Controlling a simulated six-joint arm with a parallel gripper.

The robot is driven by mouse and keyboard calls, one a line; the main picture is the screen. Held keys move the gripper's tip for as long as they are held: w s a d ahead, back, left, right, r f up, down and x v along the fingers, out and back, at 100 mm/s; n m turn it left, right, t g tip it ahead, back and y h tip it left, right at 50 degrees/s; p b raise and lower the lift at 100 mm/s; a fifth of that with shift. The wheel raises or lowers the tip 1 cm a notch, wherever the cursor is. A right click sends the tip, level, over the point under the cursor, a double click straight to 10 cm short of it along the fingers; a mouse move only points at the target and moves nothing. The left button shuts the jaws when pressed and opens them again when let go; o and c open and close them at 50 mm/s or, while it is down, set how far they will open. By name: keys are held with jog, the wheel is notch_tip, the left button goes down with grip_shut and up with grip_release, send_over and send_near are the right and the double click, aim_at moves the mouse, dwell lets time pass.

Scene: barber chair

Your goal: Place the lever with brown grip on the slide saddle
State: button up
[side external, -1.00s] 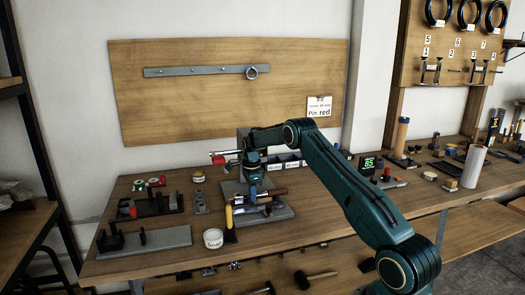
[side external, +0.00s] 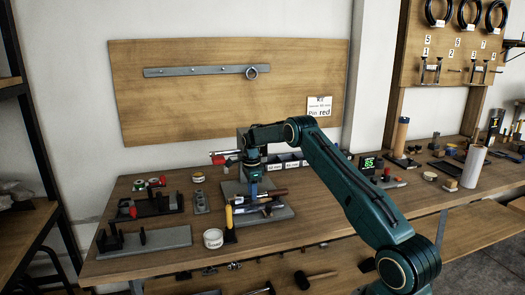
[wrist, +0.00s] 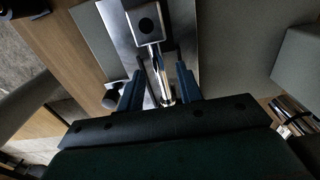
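My gripper (wrist: 160,83) points down at the work, with its two blue fingers apart. In the wrist view a shiny metal rod (wrist: 157,63) lies between the fingers, with space visible beside it. The rod runs up to a square metal block (wrist: 147,22) with a dark round hole. In the side view my gripper (side external: 253,190) is above a grey fixture plate (side external: 284,213). A dark brown grip (side external: 274,192), seemingly the lever's, lies just right of the fingers. The grip is not clear in the wrist view. I cannot tell which part is the slide saddle.
A yellow-handled tool (side external: 229,217) stands in front of the fixture, beside a white tub (side external: 213,238). Dark fixtures with red parts (side external: 155,205) and a grey plate (side external: 165,239) are on the left. Small labelled bins (side external: 288,164) sit behind. Bare bench lies at front right.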

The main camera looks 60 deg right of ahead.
notch_tip(320, 180, up, 11)
dwell(0.5)
jog(key=shift+f, duration=0.1)
jog(key=shift+a, duration=0.1)
dwell(0.3)
jog(key=s+a+r+n+t, duration=0.1)
jog(key=s+a+r+n, duration=0.45)
jog(key=a+r, duration=0.5)
jog(key=s+a+r+n+t, duration=0.1)
jog(key=s+a+r+n, duration=0.3)
jog(key=a+r+n, duration=0.45)
jog(key=s+a+r+n+t, duration=0.2)
jog(key=s+a+n, duration=0.3)
jog(key=s+a, duration=0.65)
jog(key=s+a+f+n, duration=0.2)
jog(key=s+f+n, duration=0.1)
jog(key=s, duration=0.3)
jog(key=s+a+f+n+t, duration=0.1)
jog(key=s+a+f+n, duration=0.2)
jog(key=s+n, duration=0.2)
jog(key=shift+s+f+t, duration=0.2)
jog(key=shift+s+t, duration=0.1)
jog(key=shift+s, duration=0.85)
